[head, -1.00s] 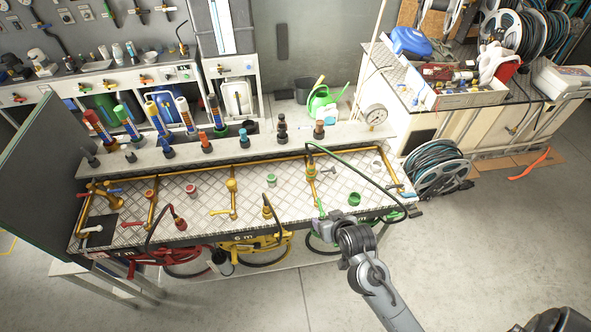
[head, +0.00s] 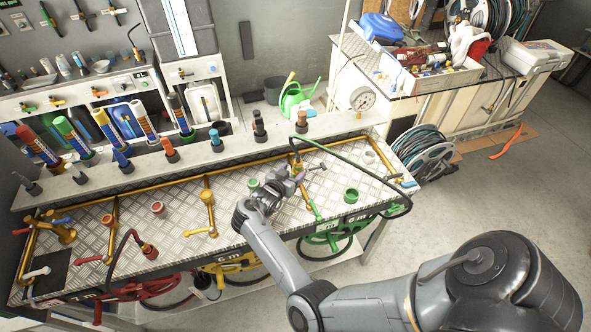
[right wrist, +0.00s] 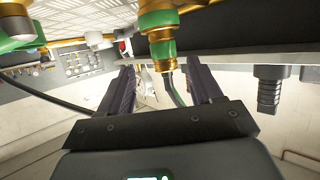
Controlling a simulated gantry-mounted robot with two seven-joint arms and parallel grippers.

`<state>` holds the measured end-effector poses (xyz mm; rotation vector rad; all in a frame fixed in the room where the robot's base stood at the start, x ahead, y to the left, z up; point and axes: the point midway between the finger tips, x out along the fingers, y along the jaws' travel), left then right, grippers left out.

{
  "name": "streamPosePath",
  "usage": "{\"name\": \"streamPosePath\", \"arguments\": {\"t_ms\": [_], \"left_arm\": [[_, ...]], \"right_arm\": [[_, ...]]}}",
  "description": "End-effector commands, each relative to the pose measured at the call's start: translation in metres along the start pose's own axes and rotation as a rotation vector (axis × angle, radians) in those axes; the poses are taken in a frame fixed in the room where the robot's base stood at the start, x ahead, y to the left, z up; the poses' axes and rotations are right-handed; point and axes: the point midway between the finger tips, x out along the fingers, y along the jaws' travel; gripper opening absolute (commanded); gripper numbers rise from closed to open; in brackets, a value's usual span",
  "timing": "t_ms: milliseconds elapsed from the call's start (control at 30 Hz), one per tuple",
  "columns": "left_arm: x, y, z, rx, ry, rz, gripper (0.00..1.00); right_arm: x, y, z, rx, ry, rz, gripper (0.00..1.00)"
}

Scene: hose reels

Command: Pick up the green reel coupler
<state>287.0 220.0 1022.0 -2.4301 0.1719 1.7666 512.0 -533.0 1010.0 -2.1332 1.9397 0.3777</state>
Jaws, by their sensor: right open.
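The green reel coupler (right wrist: 158,42), green with brass rings, shows in the right wrist view at top middle, just past the fingertips and roughly in line with the gap between them. A dark hose runs down from it. In the head view, a brass fitting (head: 297,160) with the green hose leading from it stands at the back of the ribbed metal bench top, partly hidden by my right gripper (head: 295,181). My right gripper (right wrist: 160,82) is open and empty; I see no contact with the coupler. My left gripper is not in view.
A green cup-like fitting (head: 351,195) stands right of the gripper. The green hose (head: 365,172) arches over the bench's right end. A red coupler (head: 149,252) and brass valves (head: 207,198) stand to the left. A raised shelf with several dark-based fittings (head: 215,140) runs behind.

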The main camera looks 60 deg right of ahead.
Motion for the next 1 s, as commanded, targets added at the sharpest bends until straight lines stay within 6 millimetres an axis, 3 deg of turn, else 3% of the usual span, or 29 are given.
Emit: {"name": "streamPosePath", "arguments": {"t_ms": [100, 367, 700, 1000], "left_arm": [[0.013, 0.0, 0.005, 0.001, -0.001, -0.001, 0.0], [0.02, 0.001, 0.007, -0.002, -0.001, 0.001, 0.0], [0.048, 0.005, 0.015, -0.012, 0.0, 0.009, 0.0], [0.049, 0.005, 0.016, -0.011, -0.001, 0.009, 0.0]], "right_arm": [[0.018, 0.0, 0.003, 0.0, 0.001, 0.001, 0.65], [0.032, -0.002, -0.001, 0.0, 0.0, -0.002, 0.65], [0.072, -0.005, -0.005, 0.001, 0.001, -0.001, 0.65], [0.078, -0.005, -0.009, 0.0, -0.002, -0.003, 0.65]]}}
